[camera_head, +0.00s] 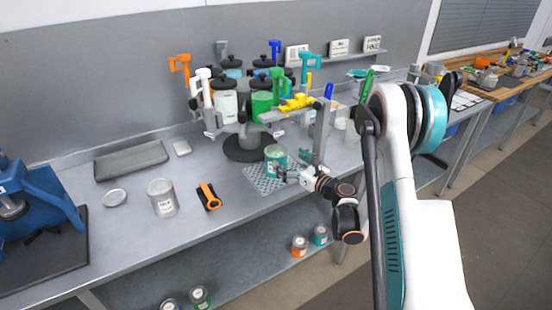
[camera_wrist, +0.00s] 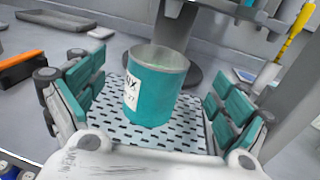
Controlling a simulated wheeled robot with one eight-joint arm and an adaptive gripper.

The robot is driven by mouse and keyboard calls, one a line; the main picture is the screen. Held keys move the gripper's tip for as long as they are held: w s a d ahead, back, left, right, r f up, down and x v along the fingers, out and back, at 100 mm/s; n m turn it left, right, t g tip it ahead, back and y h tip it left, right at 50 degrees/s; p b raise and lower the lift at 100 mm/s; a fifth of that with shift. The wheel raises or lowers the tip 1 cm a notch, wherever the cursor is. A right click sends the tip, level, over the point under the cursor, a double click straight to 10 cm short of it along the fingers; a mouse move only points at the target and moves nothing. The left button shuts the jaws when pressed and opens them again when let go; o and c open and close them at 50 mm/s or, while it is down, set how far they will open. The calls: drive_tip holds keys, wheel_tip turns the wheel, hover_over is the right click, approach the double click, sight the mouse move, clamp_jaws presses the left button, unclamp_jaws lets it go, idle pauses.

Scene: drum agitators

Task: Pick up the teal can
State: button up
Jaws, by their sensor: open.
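The teal can (camera_wrist: 155,88) stands upright on a perforated tray in the wrist view, with a white label on its left side and a silvery open-looking top. In the head view the teal can (camera_head: 275,158) stands on the tray under the dispenser. My gripper (camera_wrist: 150,105) is open, its teal-padded fingers on either side of the can with gaps between pads and can. In the head view my gripper (camera_head: 283,174) is at the can's near side, and partly hides its lower part.
The perforated tray (camera_head: 262,185) lies on the grey bench. A dispenser carousel (camera_head: 246,146) with several canisters stands behind the can, and a grey post rises at its right. A can (camera_head: 161,198), a lid (camera_head: 115,197) and an orange-black tool (camera_head: 208,196) lie to the left.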

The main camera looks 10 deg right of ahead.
sight(276, 150)
drive_tip(key=shift+w+a+f, duration=0.1)
drive_tip(key=shift+w+a, duration=0.2)
drive_tip(key=shift+w, duration=0.3)
drive_tip(key=shift+b+x, duration=0.7)
drive_tip(key=shift+x, duration=2.45)
drive_tip(key=c, duration=2.1)
drive_tip(key=shift+c, duration=0.2)
drive_tip(key=shift+r, duration=0.2)
